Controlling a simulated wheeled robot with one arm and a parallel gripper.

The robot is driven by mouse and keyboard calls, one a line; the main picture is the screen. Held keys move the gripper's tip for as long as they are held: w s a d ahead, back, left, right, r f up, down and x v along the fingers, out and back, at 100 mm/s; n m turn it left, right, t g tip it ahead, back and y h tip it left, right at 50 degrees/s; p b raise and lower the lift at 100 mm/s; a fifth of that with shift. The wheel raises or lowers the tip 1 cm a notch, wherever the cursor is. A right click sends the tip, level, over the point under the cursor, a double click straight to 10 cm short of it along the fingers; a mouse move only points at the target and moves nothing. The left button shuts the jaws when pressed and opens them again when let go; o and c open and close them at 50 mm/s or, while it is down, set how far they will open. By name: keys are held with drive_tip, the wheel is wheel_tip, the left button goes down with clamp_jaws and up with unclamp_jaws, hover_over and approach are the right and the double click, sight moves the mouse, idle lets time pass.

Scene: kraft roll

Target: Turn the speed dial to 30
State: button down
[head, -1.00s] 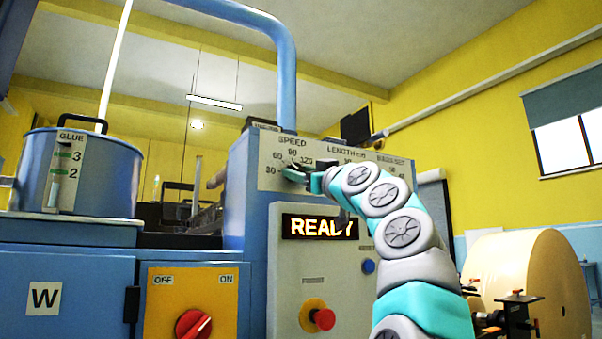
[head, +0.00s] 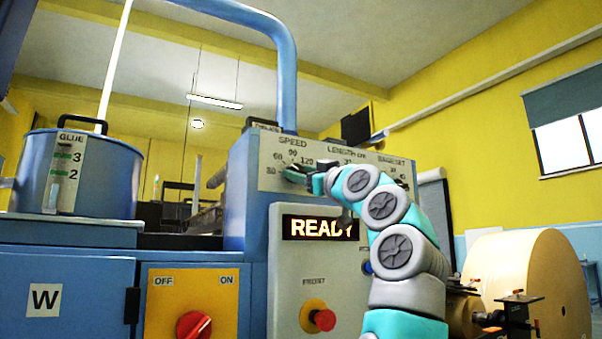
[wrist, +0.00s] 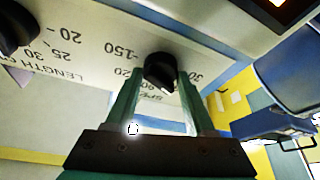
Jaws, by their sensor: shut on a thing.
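The speed dial is a black knob (wrist: 160,72) on the pale panel of the blue machine, seen close in the wrist view. Marks 30, 60, 120 and 150 show around it there, tilted and partly covered by my fingers. My gripper (wrist: 158,80) has one green finger on each side of the knob and is shut on it. In the head view my gripper (head: 297,176) reaches the panel below the word SPEED, and its fingers and hand hide most of the knob. I cannot tell which number the pointer meets.
A second black knob (wrist: 15,28), for length, sits beside it. Below the panel are a lit READY display (head: 318,227) and a red button (head: 322,319). A glue pot (head: 78,172) stands at left, and a large paper roll (head: 540,285) at right.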

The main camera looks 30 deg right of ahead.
drive_tip(key=shift+d+n+g+y+p, duration=0.1)
drive_tip(key=shift+n+g+y+p, duration=0.2)
drive_tip(key=shift+n+y+p, duration=0.45)
drive_tip(key=shift+d+n+g+y+p, duration=0.1)
drive_tip(key=shift+n+g+y+p, duration=0.25)
drive_tip(key=shift+n+p, duration=0.8)
drive_tip(key=shift+n+g+y, duration=0.45)
drive_tip(key=shift+n+y, duration=0.15)
drive_tip(key=shift+n, duration=1.3)
drive_tip(key=shift+c, duration=1.3)
unclamp_jaws()
drive_tip(key=b+v, duration=0.3)
drive_tip(key=v, duration=0.4)
drive_tip(key=shift+s, duration=0.35)
drive_tip(key=shift+s+f, duration=0.1)
